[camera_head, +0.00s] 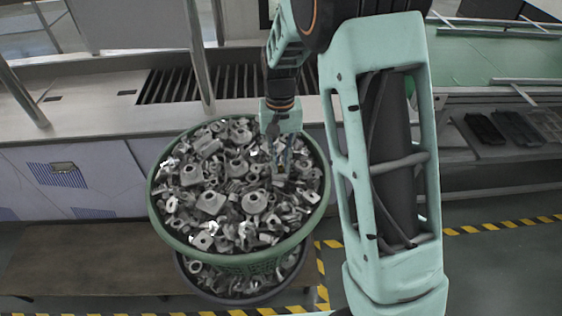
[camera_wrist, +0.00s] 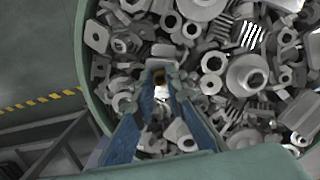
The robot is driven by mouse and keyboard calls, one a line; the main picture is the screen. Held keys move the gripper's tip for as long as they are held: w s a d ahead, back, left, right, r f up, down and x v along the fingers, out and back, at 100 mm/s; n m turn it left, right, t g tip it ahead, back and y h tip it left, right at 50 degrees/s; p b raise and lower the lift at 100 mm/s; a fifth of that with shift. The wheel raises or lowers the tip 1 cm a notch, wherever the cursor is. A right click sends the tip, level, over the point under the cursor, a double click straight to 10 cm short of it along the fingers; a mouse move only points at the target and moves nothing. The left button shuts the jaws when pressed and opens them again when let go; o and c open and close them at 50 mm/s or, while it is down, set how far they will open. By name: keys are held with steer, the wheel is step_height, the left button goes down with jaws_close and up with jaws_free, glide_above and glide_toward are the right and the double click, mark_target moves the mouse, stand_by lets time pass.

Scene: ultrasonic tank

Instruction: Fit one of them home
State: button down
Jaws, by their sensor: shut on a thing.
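Many grey metal parts (camera_head: 254,202) lie heaped in a green basket (camera_head: 158,225); the heap also fills much of the wrist view (camera_wrist: 249,75). They are mixed rings, flanges, blocks and ribbed pieces. My gripper (camera_head: 279,168) points down into the right half of the heap, inside the basket rim. In the wrist view its two blue fingers come together (camera_wrist: 160,82) on a small grey part (camera_wrist: 160,65). The part's full shape is hidden by the fingers and the clutter. I cannot tell whether it touches its neighbours.
A second, dark basket (camera_head: 240,296) with similar parts stands beneath the green one. A steel counter with a slatted dark opening (camera_head: 225,84) runs behind. A green conveyor (camera_head: 490,60) and dark trays (camera_head: 510,127) are at right. Yellow-black tape (camera_head: 500,226) marks the floor.

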steer(key=shift+f, duration=0.1)
steer(key=c, duration=1.8)
jaws_free()
steer(key=shift+c, duration=0.2)
step_height(320, 180, up, 12)
steer(key=w, duration=0.1)
steer(key=shift+w, duration=0.25)
